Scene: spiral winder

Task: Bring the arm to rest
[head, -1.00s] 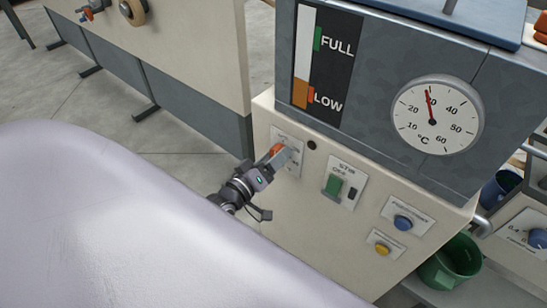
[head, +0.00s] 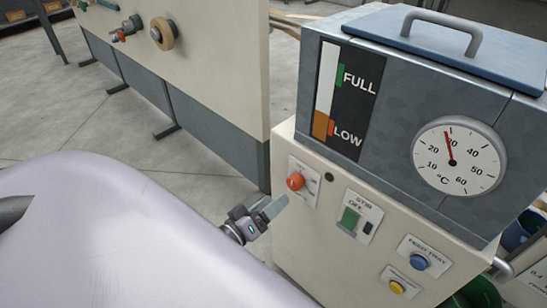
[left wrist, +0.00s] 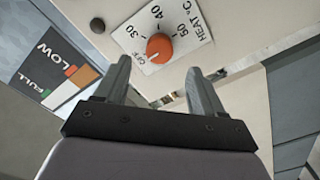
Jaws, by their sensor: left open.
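My left gripper (head: 268,210) is open and empty, just in front of the grey and cream machine and to the lower left of an orange knob (head: 295,182). In the left wrist view the gripper's two fingers (left wrist: 163,82) stand apart, with the orange heat knob (left wrist: 159,47) beyond them and nothing between them. The knob sits on a white plate marked OFF, 30, 40 and 50; its pointer is near OFF. A pale lilac surface covers the lower left of the head view. My right gripper is not in view.
The tank (head: 395,75) has a FULL/LOW gauge (head: 342,95) with orange near LOW, and a dial (head: 458,157). A green STIR switch (head: 349,218), a blue button (head: 419,262) and a yellow button (head: 397,287) are on the panel.

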